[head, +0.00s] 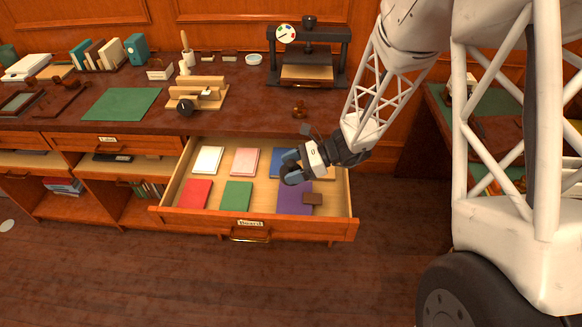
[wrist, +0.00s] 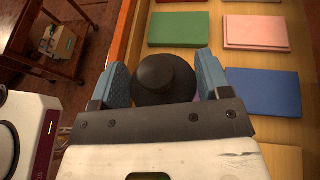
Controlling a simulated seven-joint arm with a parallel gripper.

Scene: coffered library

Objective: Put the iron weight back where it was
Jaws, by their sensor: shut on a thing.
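My gripper (head: 290,168) is over the open drawer (head: 175,215), by the purple board (head: 292,198) at its front right. In the head view the weight is mostly hidden by the fingers. I cannot tell whether its underside touches the board.
The drawer also holds white (head: 208,160), pink (head: 245,161), red (head: 195,194), green (head: 237,196) and blue (head: 278,160) boards.

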